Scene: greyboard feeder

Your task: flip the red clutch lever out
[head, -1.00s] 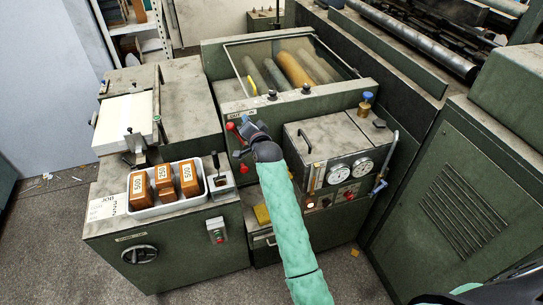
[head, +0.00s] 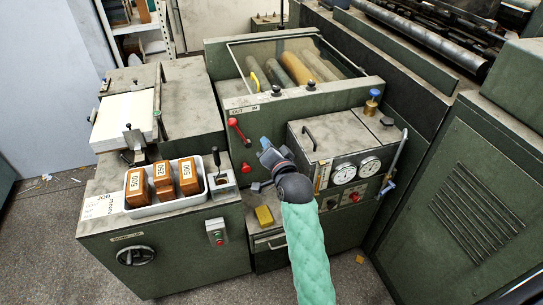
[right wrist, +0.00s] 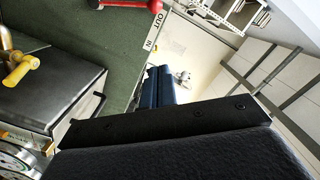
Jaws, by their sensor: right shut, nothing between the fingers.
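The red clutch lever (head: 239,131) is on the green front panel, under a small OUT/IN label (head: 240,110). Its ball end sits at the upper left, below the OUT side, and its rod slants down to the right. In the right wrist view the red lever (right wrist: 93,4) is cut by the top edge, near the OUT and IN lettering (right wrist: 153,30). My right gripper (head: 265,146) is to the right of and below the lever, apart from it. Its blue fingers (right wrist: 156,88) are shut and empty. My left gripper is not in view.
A second red knob (head: 245,168) is lower on the panel, close to my right gripper. A gauge box (head: 345,140) stands to the right. A white tray (head: 168,208) with brown blocks and a black-handled lever (head: 217,160) are to the left.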

